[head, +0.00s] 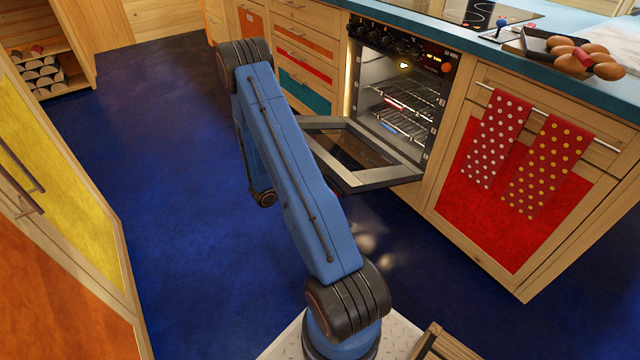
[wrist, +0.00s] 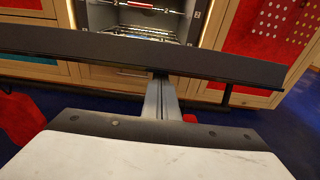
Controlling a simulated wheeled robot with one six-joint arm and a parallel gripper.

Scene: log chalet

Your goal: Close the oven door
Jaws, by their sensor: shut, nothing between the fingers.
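The oven (head: 400,85) is built into the wooden counter, with its lit inside and wire racks showing. Its door (head: 385,179) is hinged at the bottom and hangs open, lowered far out over the floor. In the wrist view, a long dark bar that looks like the door's outer edge (wrist: 100,47) crosses below the lit oven opening. My gripper (wrist: 161,80) is shut and empty, its grey fingers pointing at the underside of this bar near its middle. I cannot tell whether they touch it. In the head view my blue arm hides the gripper and the door's left part.
Drawers (head: 300,50) stand left of the oven, and a red cupboard with two dotted towels (head: 497,137) stands right of it. A tray (head: 548,45) and brown eggs or rolls (head: 585,60) rest on the counter. Yellow and orange cabinets line the left. Blue floor (head: 165,150) between is clear.

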